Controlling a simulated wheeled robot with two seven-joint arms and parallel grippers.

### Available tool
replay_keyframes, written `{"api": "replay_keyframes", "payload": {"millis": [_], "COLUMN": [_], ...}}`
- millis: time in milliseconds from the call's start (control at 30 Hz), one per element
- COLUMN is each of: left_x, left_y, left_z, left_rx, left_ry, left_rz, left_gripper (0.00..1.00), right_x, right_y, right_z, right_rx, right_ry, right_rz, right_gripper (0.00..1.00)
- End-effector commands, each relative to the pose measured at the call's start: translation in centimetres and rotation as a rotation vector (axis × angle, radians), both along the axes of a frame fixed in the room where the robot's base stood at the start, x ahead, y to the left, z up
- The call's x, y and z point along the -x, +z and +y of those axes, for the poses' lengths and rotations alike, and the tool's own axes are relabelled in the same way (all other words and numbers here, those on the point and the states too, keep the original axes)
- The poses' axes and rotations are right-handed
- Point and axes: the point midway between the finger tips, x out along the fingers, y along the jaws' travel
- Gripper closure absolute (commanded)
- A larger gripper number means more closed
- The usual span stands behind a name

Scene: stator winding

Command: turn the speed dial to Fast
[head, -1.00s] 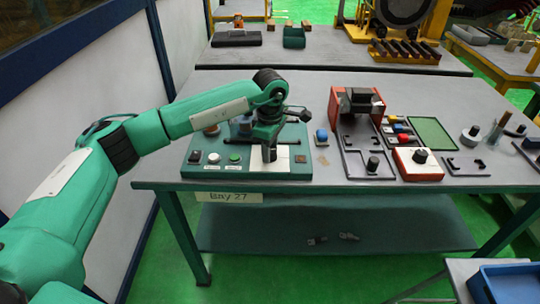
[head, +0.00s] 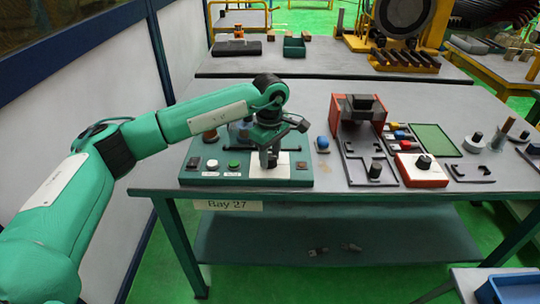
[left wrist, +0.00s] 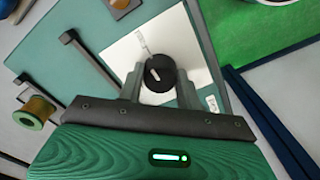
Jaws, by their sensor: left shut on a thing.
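The speed dial (left wrist: 160,74) is a round black knob with a white pointer line, on a white plate (left wrist: 196,45) of the green control panel (head: 216,181). My left gripper (left wrist: 159,88) points down over the plate, with its fingers on either side of the dial, shut on it. The pointer line slants in the left wrist view. Small labels lie near the plate's edges, one at the lower right (left wrist: 212,103), too small to read surely. In the head view my left gripper (head: 269,160) mostly hides the dial. My right gripper is not in view.

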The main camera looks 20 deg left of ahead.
Motion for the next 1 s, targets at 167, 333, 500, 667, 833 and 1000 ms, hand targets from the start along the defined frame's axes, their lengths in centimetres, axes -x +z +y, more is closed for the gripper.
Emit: {"api": "replay_keyframes", "payload": {"millis": [167,333,500,667,833,1000], "left_x": [-0.1,-0.1,0.0,-0.1,-0.1,-0.1], "left_y": [0.2,0.1,0.1,1.2,4.5,8.5], "left_z": [0.0,0.0,0.0,0.0,0.0,0.0], "left_rx": [0.002,0.001,0.001,0.001,0.002,0.002], "left_ry": [0.0,0.001,0.001,0.001,0.001,0.002], "left_rz": [-0.004,-0.003,-0.002,-0.003,-0.007,-0.006], "left_gripper": [0.57,0.43,0.43,0.43,0.43,0.43], "right_x": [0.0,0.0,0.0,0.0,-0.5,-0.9], "right_y": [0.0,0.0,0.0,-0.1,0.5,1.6], "right_z": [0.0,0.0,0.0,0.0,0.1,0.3], "right_rx": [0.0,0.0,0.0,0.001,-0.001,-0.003], "right_ry": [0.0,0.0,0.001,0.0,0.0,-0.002], "right_rz": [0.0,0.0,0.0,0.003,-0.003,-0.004], "right_gripper": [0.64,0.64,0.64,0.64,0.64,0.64]}}
